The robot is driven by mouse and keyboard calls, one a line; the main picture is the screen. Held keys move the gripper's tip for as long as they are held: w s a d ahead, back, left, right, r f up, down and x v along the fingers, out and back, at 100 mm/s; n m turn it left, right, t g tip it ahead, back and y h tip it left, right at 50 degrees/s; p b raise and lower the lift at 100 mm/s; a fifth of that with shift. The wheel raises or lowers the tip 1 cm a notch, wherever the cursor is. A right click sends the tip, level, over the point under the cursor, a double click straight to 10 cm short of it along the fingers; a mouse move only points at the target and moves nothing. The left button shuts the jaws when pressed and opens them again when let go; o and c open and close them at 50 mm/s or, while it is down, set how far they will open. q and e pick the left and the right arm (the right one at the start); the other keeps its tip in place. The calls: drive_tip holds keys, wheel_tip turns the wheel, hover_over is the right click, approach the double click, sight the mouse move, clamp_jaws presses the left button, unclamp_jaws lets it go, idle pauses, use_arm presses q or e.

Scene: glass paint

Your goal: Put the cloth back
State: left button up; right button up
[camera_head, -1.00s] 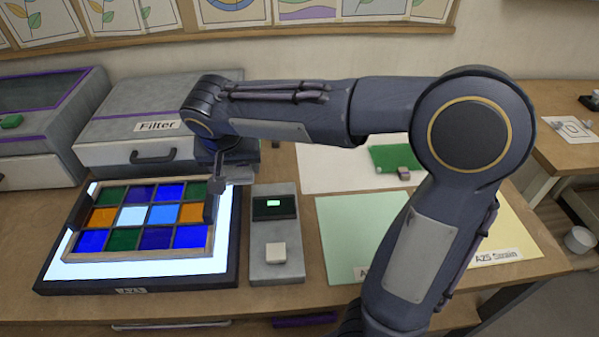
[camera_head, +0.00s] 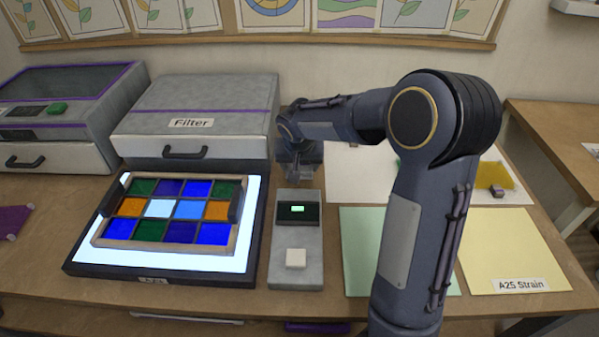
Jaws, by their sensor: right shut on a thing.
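My right gripper (camera_head: 297,176) is over the back end of the grey device (camera_head: 296,245), beside the right end of the light box. Its jaws are small and dark here; it is shut, but I cannot make out what is in it. No piece is clearly identifiable as the cloth. A flat purple piece (camera_head: 13,221) lies on the table at the left edge. A yellow piece (camera_head: 508,173) with a small grey block lies at the back right. A green piece is mostly hidden behind my right arm. My left gripper is not in view.
A wooden frame of coloured panes (camera_head: 232,236) lies on the lit light box (camera_head: 262,210). The closed "Filter" case (camera_head: 200,148) stands behind it. A pale green sheet (camera_head: 358,240) and a yellow "A25 Strain" sheet (camera_head: 510,245) lie to the right.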

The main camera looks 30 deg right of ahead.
sight(299, 169)
drive_tip(key=shift+f, duration=1.55)
drive_tip(key=shift+f+b, duration=0.15)
drive_tip(key=shift+b, duration=0.15)
drive_tip(key=o, duration=1)
drive_tip(key=shift+o, duration=0.2)
